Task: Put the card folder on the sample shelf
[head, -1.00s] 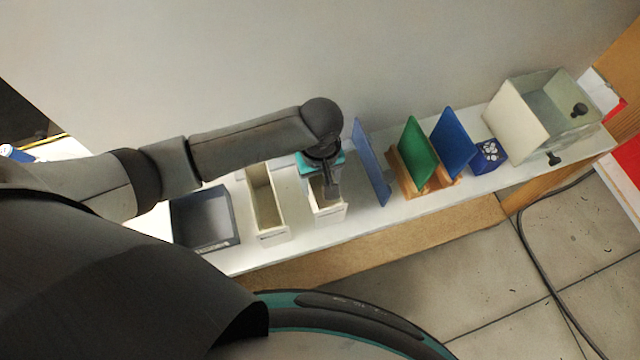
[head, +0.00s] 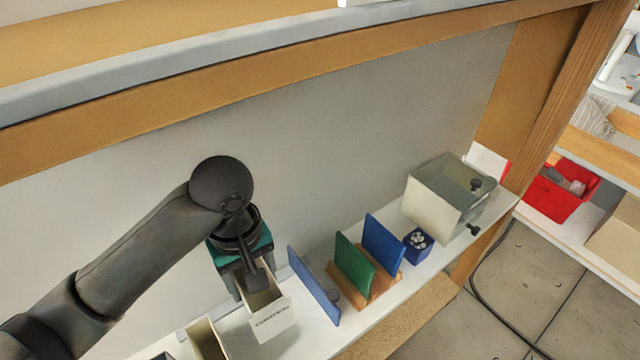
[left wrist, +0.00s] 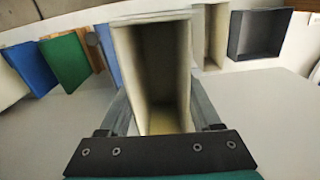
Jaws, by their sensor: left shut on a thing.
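A cream open-topped upright box (head: 272,318) with dark lettering on its front is in the lower left of the head view. It seems to be the card folder. My left gripper (head: 254,277) comes down on it from above and is shut on it. In the left wrist view, the box (left wrist: 150,19) stands between the two fingers, its empty inside facing the camera. Its underside is hidden, so I cannot tell whether it touches the white shelf (head: 402,296). My right gripper is not in view.
Blue and green upright panels (head: 354,262) stand in a wooden rack right of the box. A small blue container (head: 418,245) and a large cream bin (head: 432,207) are farther right. Another cream box (head: 206,340) and a dark tray (left wrist: 259,34) stand on the other side.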

